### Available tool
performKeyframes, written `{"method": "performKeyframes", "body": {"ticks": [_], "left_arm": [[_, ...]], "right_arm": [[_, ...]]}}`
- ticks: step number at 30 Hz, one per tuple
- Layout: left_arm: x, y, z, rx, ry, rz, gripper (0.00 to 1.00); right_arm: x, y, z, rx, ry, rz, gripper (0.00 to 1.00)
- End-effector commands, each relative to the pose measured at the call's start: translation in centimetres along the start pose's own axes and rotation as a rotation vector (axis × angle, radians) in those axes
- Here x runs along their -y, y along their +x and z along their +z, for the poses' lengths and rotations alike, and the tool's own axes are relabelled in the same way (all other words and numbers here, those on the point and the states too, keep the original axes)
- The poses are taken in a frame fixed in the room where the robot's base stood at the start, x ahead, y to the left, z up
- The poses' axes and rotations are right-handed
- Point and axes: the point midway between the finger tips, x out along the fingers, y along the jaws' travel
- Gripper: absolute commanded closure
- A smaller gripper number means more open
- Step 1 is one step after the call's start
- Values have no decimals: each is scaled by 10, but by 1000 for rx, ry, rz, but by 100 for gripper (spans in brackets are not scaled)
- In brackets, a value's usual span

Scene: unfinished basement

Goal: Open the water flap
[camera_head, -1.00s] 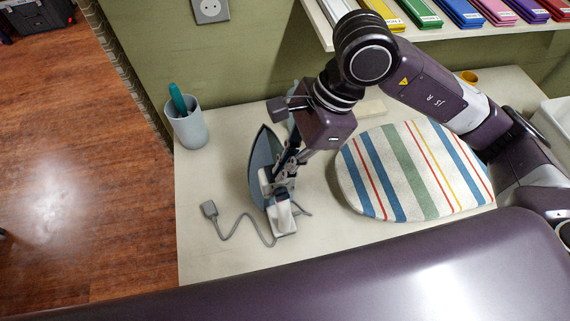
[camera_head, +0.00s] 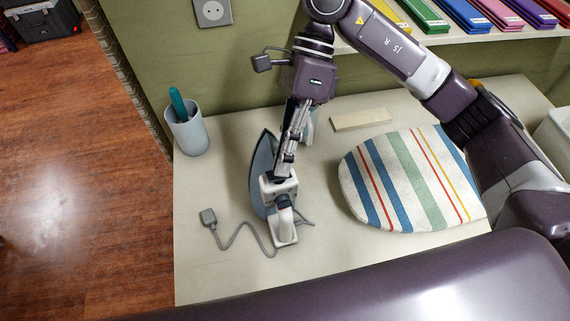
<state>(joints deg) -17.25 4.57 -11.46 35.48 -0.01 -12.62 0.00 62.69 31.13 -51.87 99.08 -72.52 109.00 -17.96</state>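The iron (camera_head: 263,163) stands on the cream table in the head view, with a blue-grey soleplate edge and a white body. Its grey cord runs to a plug at the left. My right gripper (camera_head: 280,176) comes down from above, with its fingertips at the white upper part of the iron. I see the fingers nearly edge-on, so their opening and any contact are unclear. The water flap cannot be made out; the gripper covers part of the iron. My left gripper is not in view.
A striped ironing pad (camera_head: 415,180) lies right of the iron. A grey cup (camera_head: 188,135) with a teal item stands at the back left. A pale block (camera_head: 360,119) lies behind the pad. Folders (camera_head: 465,12) fill the shelf above. The table's front left is mostly clear.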

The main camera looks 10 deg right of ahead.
Motion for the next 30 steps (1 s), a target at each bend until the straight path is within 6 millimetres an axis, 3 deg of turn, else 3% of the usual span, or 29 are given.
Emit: {"method": "performKeyframes", "body": {"ticks": [22, 27, 30], "left_arm": [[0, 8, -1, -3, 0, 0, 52], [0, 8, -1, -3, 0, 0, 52], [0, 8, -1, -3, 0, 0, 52]], "right_arm": [[4, -4, 1, 0, 42, 99, 100], [4, -4, 1, 0, 42, 99, 79], [4, -4, 1, 0, 42, 99, 78]]}}
